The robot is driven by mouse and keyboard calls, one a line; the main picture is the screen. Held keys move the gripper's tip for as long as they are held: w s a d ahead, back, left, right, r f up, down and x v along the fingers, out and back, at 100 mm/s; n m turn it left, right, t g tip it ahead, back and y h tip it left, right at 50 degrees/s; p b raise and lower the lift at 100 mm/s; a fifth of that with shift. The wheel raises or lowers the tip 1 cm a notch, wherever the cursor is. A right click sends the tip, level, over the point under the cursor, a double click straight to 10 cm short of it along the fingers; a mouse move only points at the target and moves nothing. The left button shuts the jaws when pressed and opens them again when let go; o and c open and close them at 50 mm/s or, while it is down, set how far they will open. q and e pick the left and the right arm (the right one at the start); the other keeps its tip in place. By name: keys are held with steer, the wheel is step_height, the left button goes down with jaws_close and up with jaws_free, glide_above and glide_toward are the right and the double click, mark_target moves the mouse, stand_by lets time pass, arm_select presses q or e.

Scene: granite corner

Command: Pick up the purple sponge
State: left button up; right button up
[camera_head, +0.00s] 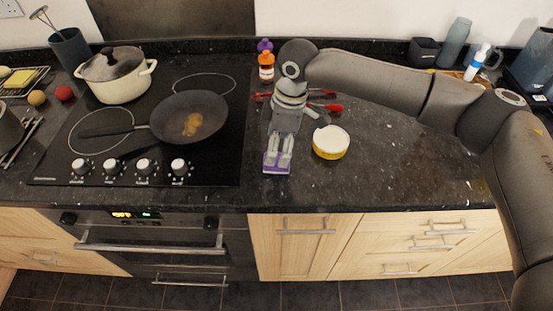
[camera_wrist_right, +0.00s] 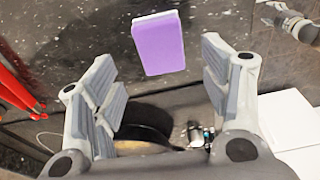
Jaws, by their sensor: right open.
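The purple sponge (camera_head: 276,170) lies on the dark granite counter, near its front edge and just right of the hob. In the right wrist view the sponge (camera_wrist_right: 160,45) shows as a purple block with a pale edge, framed between the fingertips and apart from both. My right gripper (camera_head: 278,157) points down over the sponge, and its fingers cover part of it in the head view. The fingers are spread wide and empty. How high they are above the sponge is hard to tell. My left gripper is not in view.
A yellow and white round tub (camera_head: 331,142) stands right of my gripper. Red utensils (camera_head: 328,106) and an orange bottle (camera_head: 266,66) are behind it. A frying pan (camera_head: 190,117) and a lidded pot (camera_head: 116,74) sit on the hob at left. The counter front right is clear.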

mark_target(277, 159)
step_height(277, 159, down, 3)
steer(key=shift+s+a+f+p, duration=0.1)
steer(key=shift+s+f+p, duration=0.1)
steer(key=shift+p, duration=0.3)
steer(key=shift+w+f, duration=0.1)
steer(key=shift+f, duration=0.3)
steer(key=shift+c, duration=0.3)
steer(key=c, duration=0.5)
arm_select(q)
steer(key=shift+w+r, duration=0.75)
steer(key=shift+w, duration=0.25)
arm_select(e)
steer(key=shift+c, duration=1.4)
